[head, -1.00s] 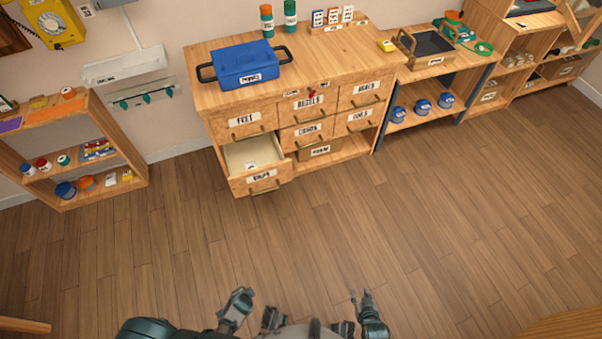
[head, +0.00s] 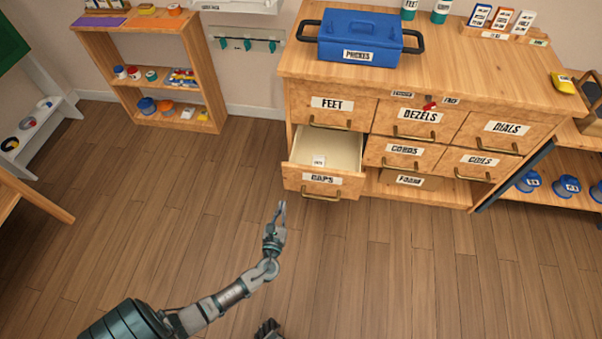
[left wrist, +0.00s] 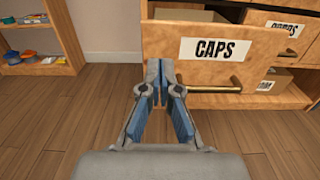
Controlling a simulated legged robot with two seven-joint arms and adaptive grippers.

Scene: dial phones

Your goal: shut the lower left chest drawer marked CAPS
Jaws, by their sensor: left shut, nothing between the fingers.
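The CAPS drawer (head: 322,182) is the lower left one of the wooden chest and stands pulled out, with its inside showing. A small white tag (head: 318,161) lies in it. Its front with the CAPS label (left wrist: 216,49) and brass handle (left wrist: 222,86) also shows in the left wrist view. My left gripper (head: 282,207) is in front of and just left of the drawer front, shut and empty; its fingertips (left wrist: 159,66) show near the left part of the drawer front. I cannot tell whether they touch it. Part of my right gripper (head: 268,328) shows at the bottom edge.
The FEET drawer (head: 331,108) above is shut. A blue toolbox (head: 361,38) sits on the chest top. An open box marked FOAM (head: 406,179) stands in the bottom bay. A small shelf (head: 148,62) is at the left. The wooden floor (head: 420,270) before the chest is clear.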

